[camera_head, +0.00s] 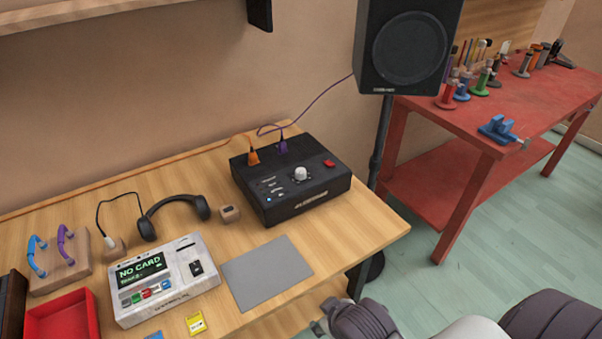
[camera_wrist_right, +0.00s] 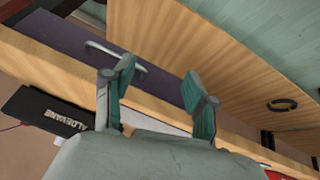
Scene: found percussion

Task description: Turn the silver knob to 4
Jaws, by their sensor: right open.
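The silver knob (camera_head: 301,173) stands on top of a black box (camera_head: 325,185) near the right end of the wooden table. The dial marks around it are too small to read. My right gripper (camera_head: 318,328) shows only in part at the bottom of the head view, in front of the table and well apart from the knob. In the right wrist view its two fingers (camera_wrist_right: 157,82) are spread with nothing between them. That view shows the labelled front of a black box (camera_wrist_right: 50,115), but not the knob. My left gripper is out of view.
A grey mat (camera_head: 267,272) lies in front of the black box. Orange and purple plugs (camera_head: 283,146) with cables rise at its back. A white "NO CARD" device (camera_head: 165,280), headphones (camera_head: 172,202) and red tray (camera_head: 62,318) are left. A speaker (camera_head: 408,45) stands behind.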

